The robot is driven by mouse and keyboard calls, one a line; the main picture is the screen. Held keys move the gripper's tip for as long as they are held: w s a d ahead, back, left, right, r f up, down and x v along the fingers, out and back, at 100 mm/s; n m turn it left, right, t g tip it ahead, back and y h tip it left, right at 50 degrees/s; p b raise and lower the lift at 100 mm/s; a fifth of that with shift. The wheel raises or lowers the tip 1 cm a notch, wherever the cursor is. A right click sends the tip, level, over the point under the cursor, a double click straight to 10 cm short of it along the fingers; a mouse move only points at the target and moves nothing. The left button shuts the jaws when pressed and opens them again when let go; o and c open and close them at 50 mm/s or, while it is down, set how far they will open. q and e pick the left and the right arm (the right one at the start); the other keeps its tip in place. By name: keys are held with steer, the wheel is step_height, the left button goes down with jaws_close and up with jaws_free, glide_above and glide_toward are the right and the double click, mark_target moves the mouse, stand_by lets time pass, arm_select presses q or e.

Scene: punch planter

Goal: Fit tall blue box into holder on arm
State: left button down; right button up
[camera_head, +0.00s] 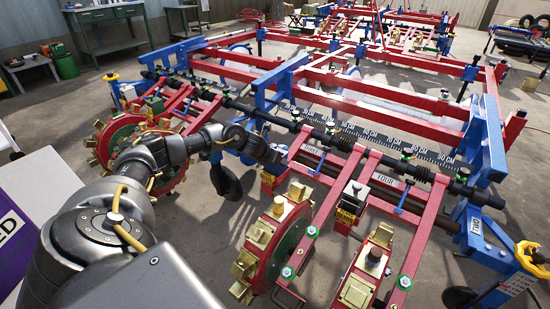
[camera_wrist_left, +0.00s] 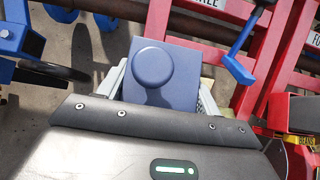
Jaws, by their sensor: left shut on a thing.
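The tall blue box (camera_wrist_left: 180,70), with a round knob on top, is between the fingers of my left gripper (camera_wrist_left: 158,95). The gripper is shut on it. In the head view my left gripper (camera_head: 268,155) is above the planter, beside the red arm (camera_head: 325,185) near the THREE label. The blue box is mostly hidden there. A red holder with a yellow label (camera_head: 268,180) sits just below the gripper. I cannot tell whether the box touches it. My right gripper is not in view.
Punch wheels (camera_head: 278,245) are in front. The black bar (camera_head: 325,138) and blue frame (camera_head: 488,135) lie behind. A blue lever (camera_wrist_left: 238,65) is close right of the box.

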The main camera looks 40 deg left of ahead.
arm_select(q)
steer(key=shift+f, duration=0.2)
steer(key=shift+c, duration=1.1)
jaws_free()
steer(key=shift+s, duration=0.1)
steer(key=p+v, duration=0.2)
steer(key=v, duration=0.8)
steer(key=shift+s+r+p, duration=0.15)
steer(key=shift+r+p, duration=0.25)
